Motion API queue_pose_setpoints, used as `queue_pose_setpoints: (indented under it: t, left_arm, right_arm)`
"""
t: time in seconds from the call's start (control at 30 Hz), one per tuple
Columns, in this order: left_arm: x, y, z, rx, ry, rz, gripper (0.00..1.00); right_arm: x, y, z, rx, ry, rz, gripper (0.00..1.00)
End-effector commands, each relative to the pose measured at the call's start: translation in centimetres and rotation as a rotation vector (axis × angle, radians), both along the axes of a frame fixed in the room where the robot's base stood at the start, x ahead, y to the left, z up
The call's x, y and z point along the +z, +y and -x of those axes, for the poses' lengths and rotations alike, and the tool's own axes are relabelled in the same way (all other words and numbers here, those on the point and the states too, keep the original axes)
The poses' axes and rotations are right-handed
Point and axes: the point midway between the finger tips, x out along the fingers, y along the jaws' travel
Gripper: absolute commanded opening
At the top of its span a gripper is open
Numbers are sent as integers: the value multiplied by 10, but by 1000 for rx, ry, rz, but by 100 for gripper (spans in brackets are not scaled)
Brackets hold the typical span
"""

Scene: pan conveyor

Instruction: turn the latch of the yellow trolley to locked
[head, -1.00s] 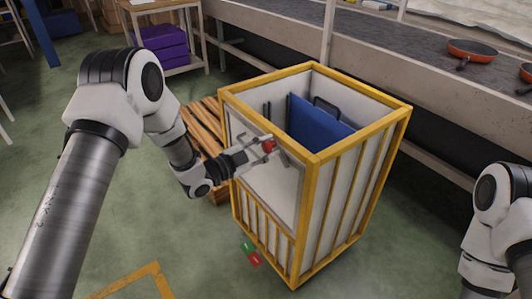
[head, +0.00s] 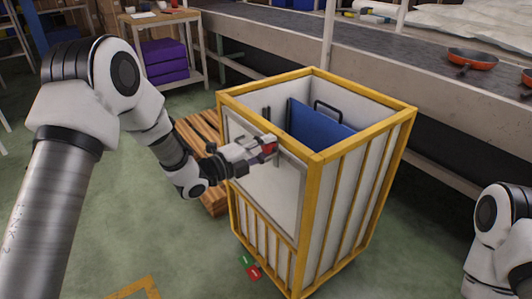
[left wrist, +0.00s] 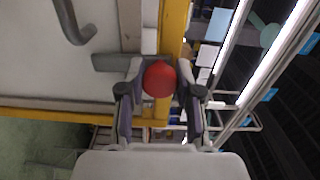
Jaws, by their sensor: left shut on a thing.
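The yellow trolley (head: 312,190) stands upright in the middle of the head view, a yellow frame with pale panels. Its latch has a round red knob (left wrist: 159,79) and a grey bar (left wrist: 116,62), seen in the left wrist view. My left gripper (head: 262,150) is at the upper part of the trolley's near left panel. The fingers hide much of the latch in the head view. My right gripper is out of view; only part of that arm shows at the right edge.
A blue panel (head: 318,130) stands inside the trolley. A wooden pallet (head: 203,135) lies behind my left gripper. A conveyor (head: 400,60) with orange pans (head: 472,60) runs behind. Small green and red tags (head: 254,272) show near the trolley's foot. Green floor is clear in front.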

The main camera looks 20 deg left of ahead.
Motion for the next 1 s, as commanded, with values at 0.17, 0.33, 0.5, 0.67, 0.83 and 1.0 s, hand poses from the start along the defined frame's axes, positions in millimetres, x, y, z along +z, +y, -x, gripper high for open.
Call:
queue_pose_setpoints:
  t: [0.17,0.33,0.5,0.67,0.83,1.0]
  left_arm:
    - [-2,0,0,1,-25,-35,0]
    - [-1,0,0,1,-33,-47,0]
    - [-1,0,0,1,-33,-48,0]
    - [-1,0,0,0,-33,-48,44]
    - [-1,0,0,0,-34,-46,59]
    - [0,0,0,1,-34,-46,59]
  right_arm:
    - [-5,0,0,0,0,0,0]
    - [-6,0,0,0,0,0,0]
    - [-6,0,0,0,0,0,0]
    - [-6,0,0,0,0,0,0]
    - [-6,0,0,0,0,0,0]
    - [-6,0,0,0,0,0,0]
